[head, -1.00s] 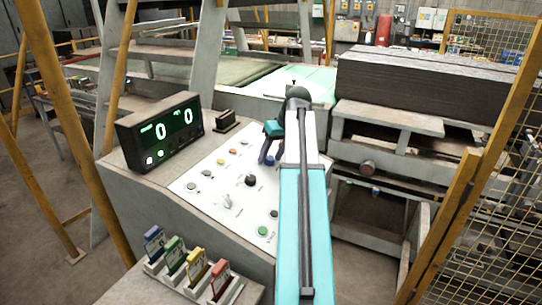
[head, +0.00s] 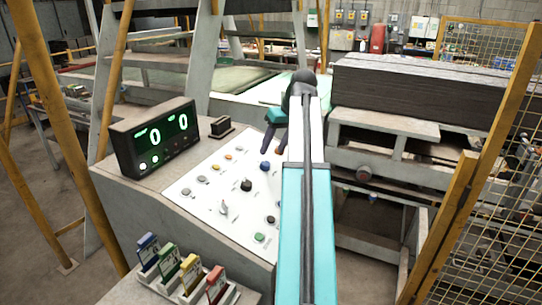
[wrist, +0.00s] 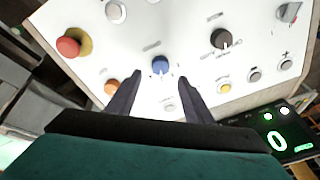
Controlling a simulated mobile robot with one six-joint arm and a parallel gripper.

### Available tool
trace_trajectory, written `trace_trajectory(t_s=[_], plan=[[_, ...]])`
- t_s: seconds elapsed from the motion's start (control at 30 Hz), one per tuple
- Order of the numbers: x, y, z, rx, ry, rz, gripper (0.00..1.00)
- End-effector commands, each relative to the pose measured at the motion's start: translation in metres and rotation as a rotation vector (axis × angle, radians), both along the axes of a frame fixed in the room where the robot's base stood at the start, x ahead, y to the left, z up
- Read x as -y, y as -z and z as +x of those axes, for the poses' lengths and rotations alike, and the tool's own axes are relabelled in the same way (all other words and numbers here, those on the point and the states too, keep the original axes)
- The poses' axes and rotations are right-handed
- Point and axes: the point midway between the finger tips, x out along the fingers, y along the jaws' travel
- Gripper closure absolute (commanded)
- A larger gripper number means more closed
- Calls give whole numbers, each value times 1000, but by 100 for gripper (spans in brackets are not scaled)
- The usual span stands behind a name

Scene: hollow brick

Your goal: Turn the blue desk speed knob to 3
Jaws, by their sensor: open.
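The blue knob (head: 265,166) sits on the white control panel (head: 205,205), up and right of a black knob. In the wrist view the blue knob (wrist: 160,66) appears between the fingertips, with a small white mark on its lower edge. Its scale numbers are too small to read. My gripper (head: 274,149) is open above the panel, just beyond the blue knob in the head view. In the wrist view my gripper (wrist: 160,76) has one dark finger on each side of the knob; I see no contact.
A black knob (wrist: 221,38), a yellow button (wrist: 224,87) and a red mushroom button (wrist: 68,46) are on the same panel. A display (head: 155,138) reads 0 and 0. Coloured tags (head: 190,270) stand at the front. A dark stack (head: 420,95) lies behind right.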

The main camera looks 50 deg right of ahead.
Motion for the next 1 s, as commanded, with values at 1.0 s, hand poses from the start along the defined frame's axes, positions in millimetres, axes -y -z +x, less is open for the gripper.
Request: trace_trajectory(t_s=[1.0], plan=[[5, -64, -27, -1, 1, 1, 53]])
